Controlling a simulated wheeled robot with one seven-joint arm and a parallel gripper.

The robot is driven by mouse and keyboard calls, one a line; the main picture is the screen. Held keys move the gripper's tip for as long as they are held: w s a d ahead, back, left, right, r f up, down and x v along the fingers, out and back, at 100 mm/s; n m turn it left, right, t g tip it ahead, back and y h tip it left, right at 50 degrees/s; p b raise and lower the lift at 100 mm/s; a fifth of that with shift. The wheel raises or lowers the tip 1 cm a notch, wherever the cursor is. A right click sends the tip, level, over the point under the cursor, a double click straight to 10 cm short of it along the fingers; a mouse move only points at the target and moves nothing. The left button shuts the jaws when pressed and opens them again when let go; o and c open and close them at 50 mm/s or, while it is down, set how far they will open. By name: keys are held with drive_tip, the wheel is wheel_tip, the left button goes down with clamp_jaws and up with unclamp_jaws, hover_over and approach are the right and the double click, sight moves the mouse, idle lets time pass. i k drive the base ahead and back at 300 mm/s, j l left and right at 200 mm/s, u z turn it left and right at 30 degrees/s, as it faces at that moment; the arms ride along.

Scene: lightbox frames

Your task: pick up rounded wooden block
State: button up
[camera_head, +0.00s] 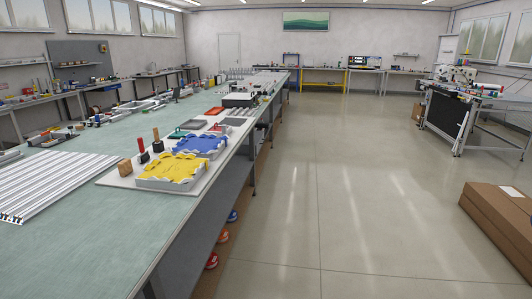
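A small brown wooden block (125,169) stands on the left part of a pale board (115,182) on the long workbench. It looks roughly cube-shaped; its rounding is too small to make out. A red-handled tool (142,150) and a black and wooden tool (157,142) stand just behind and right of it. My gripper is not in view, so its state does not show.
The long green-topped workbench (90,240) runs away from me on the left. Yellow (172,168) and blue (200,145) trays sit right of the block. Pale metal strips (45,180) lie left. The floor (320,200) right of the bench is clear up to a cardboard box (500,225).

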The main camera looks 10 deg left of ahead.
sight(125, 167)
drive_tip(key=i, duration=0.75)
drive_tip(key=i+u, duration=0.15)
drive_tip(key=i, duration=0.6)
drive_tip(key=i+u, duration=0.25)
drive_tip(key=u, duration=0.15)
drive_tip(key=i+l+u, duration=0.15)
drive_tip(key=u, duration=0.3)
drive_tip(key=i+l+u, duration=0.2)
drive_tip(key=i+u, duration=0.35)
drive_tip(key=u, duration=0.25)
drive_tip(key=i+l+u, duration=0.1)
drive_tip(key=u, duration=0.25)
drive_tip(key=i+l+u, duration=0.15)
drive_tip(key=u, duration=0.25)
drive_tip(key=i+l+u, duration=0.15)
drive_tip(key=u, duration=0.2)
